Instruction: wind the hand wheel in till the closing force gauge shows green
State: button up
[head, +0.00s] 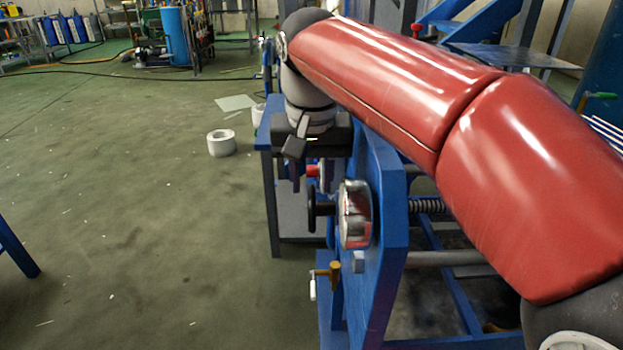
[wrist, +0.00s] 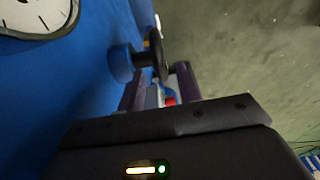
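The black hand wheel (head: 312,209) shows nearly edge-on in the head view, at the left side of the blue frame plate. In the wrist view the wheel (wrist: 155,54) lies at the fingertips, with a blue round part (wrist: 122,63) beside it. My gripper (wrist: 161,72) has its two purple fingers apart, with a visible gap between them. In the head view my gripper (head: 303,188) points down just above the wheel. I cannot tell whether a finger touches it. The gauge (head: 355,215) shows side-on. Its white dial (wrist: 35,12) is cut off in the wrist view; no needle or green shows.
A small red part (head: 313,170) sits above the wheel. A yellow-handled valve (head: 328,271) sticks out below it. The blue frame plate (head: 386,220) stands close on the right. A white ring (head: 221,143) lies on the floor. The floor to the left is mostly clear.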

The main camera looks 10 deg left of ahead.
aim_at(312, 205)
dwell(0.4)
jog(key=shift+w+a+r+g+p, duration=0.1)
jog(key=shift+w+r+g+p, duration=0.3)
jog(key=shift+r+g, duration=0.35)
notch_tip(312, 205, down, 8)
jog(key=shift+r+b, duration=0.15)
jog(key=shift+b, duration=0.95)
grip_shut()
